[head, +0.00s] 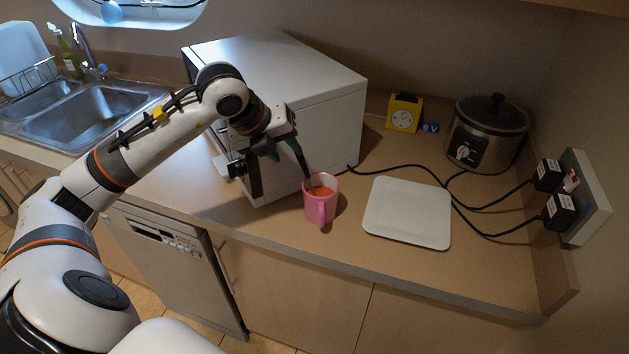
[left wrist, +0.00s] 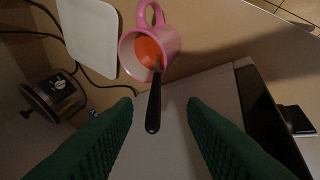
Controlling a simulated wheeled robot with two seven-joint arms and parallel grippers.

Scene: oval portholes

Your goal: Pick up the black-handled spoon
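A pink mug (head: 321,207) stands near the counter's front edge with orange liquid in it. It also shows in the left wrist view (left wrist: 168,42). The black-handled spoon (left wrist: 154,105) leans in the mug, its dark handle rising over the rim; its bowl end is hidden in the mug. My left gripper (head: 281,182) is open and empty, just left of the mug in the head view. In the left wrist view its two green-padded fingers (left wrist: 160,108) stand on either side of the handle's end, with gaps on both sides. My right gripper is not in view.
A white microwave (head: 285,75) stands behind my left gripper. A white square plate (head: 407,212) lies right of the mug. A slow cooker (head: 487,130), a yellow timer (head: 404,113) and black cables are farther back. The sink (head: 90,115) is at left.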

